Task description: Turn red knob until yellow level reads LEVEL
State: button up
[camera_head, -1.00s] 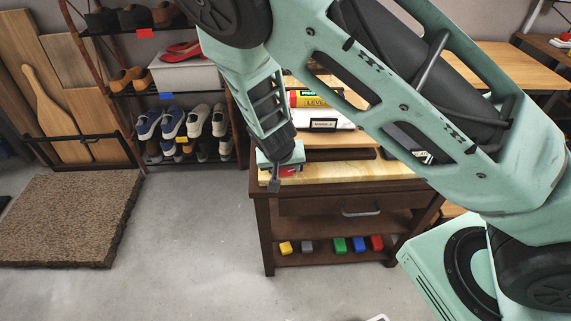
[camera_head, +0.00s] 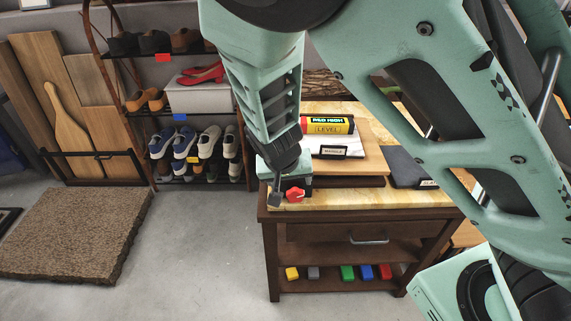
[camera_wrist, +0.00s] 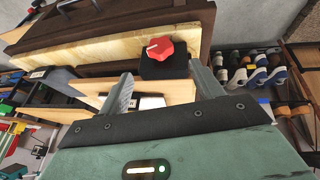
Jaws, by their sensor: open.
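The red knob (camera_head: 294,195) sits at the front left of the workbench top, just right of my gripper's visible finger. In the wrist view the red knob (camera_wrist: 160,48) stands on a black block (camera_wrist: 163,67), beyond and between my fingertips. My gripper (camera_wrist: 163,84) is open and empty, with a gap between its fingers and the knob. In the head view only part of my gripper (camera_head: 275,197) shows.
The wooden workbench (camera_head: 390,202) has a drawer and a lower shelf with several coloured blocks (camera_head: 347,272). A shoe rack (camera_head: 180,100) stands left. The floor in front is clear.

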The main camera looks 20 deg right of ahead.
jog(key=p+v, duration=0.1)
jog(key=v, duration=0.6)
jog(key=shift+r, duration=0.25)
jog(key=shift+a, duration=0.1)
jog(key=s+r+n+g+y, duration=0.1)
jog(key=s+r+n, duration=0.2)
jog(key=s, duration=0.4)
jog(key=s+a+r+n+g+y, duration=0.1)
jog(key=s+r+n, duration=0.2)
jog(key=s, duration=0.4)
jog(key=s+r+n+g+y, duration=0.1)
jog(key=s+r+n, duration=0.2)
jog(key=s, duration=0.4)
jog(key=shift+s+a+n+g+y, duration=0.2)
jog(key=shift+n+g+y, duration=0.15)
jog(key=shift+n, duration=0.55)
